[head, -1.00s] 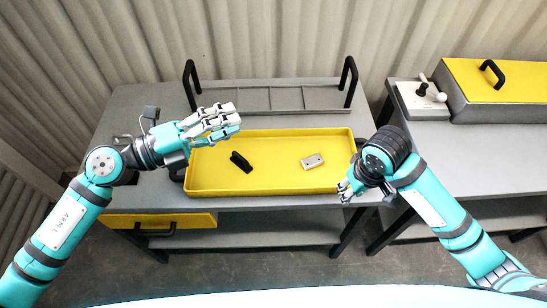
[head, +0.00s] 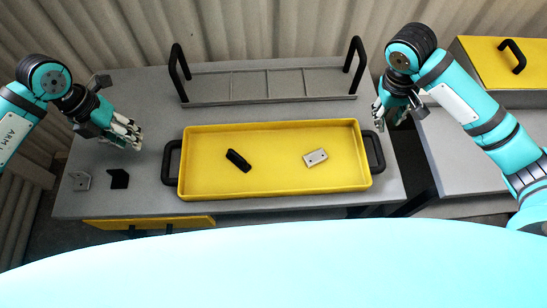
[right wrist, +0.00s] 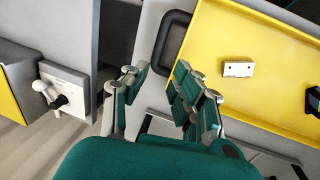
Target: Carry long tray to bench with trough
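The long yellow tray (head: 275,187) lies flat on the near grey bench (head: 140,75), with a black handle at each end. Its left handle (head: 169,162) and right handle (head: 377,152) are both free. In the tray lie a black part (head: 238,160) and a silver plate (head: 315,157). My left gripper (head: 128,135) is open and empty, to the left of the left handle. My right gripper (head: 379,113) is open and empty, beyond the right handle. In the right wrist view, the tray (right wrist: 225,40) and its handle (right wrist: 172,42) show beside my parted fingers (right wrist: 152,100).
A grey rack (head: 265,85) with black uprights stands behind the tray. Two small brackets, silver (head: 81,181) and black (head: 118,179), lie at the bench's left front. The right bench (head: 450,150) bears a yellow-lidded box (head: 490,65). A gap separates the benches.

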